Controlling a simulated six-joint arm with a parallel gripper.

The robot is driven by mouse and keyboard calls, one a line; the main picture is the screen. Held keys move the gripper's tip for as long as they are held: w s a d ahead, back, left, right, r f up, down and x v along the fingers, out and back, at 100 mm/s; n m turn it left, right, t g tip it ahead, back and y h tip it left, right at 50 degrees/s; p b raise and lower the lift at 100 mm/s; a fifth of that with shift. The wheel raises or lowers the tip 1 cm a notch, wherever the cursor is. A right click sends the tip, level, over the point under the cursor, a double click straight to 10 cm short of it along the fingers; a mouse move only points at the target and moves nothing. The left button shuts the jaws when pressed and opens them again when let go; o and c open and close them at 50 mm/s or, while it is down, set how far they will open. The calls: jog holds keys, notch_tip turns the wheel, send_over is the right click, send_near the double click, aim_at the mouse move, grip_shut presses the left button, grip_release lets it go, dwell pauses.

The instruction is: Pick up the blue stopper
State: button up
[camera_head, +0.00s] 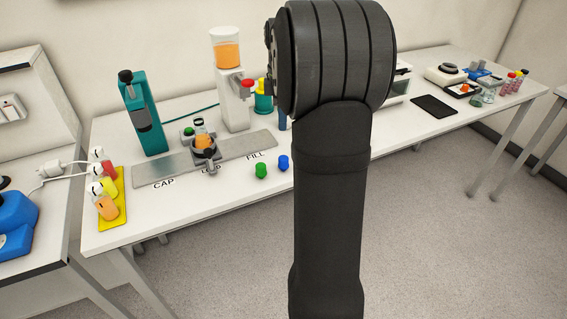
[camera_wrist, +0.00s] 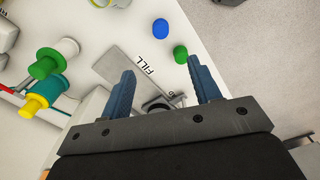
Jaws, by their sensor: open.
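The blue stopper (camera_head: 284,163) stands on the white table near its front edge, just right of the FILL label. It also shows in the wrist view (camera_wrist: 160,28), beyond my fingertips. A green stopper (camera_head: 261,170) stands close to its left; in the wrist view the green stopper (camera_wrist: 180,54) lies nearer to my gripper. My gripper (camera_wrist: 160,78) is open, with two blue fingers apart and nothing held between them. It is above the table and apart from both stoppers. In the head view my dark arm hides most of the gripper.
A teal press (camera_head: 143,115) and a juice dispenser (camera_head: 234,100) stand behind. A yellow tray (camera_head: 119,208) holds bottles at left. The front edge is close to the stoppers.

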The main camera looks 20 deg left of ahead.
notch_tip(320, 180, down, 11)
jog(key=shift+r, duration=0.1)
jog(key=shift+d+f, duration=0.2)
jog(key=shift+f, duration=2.6)
jog(key=shift+c, duration=0.3)
jog(key=c, duration=1)
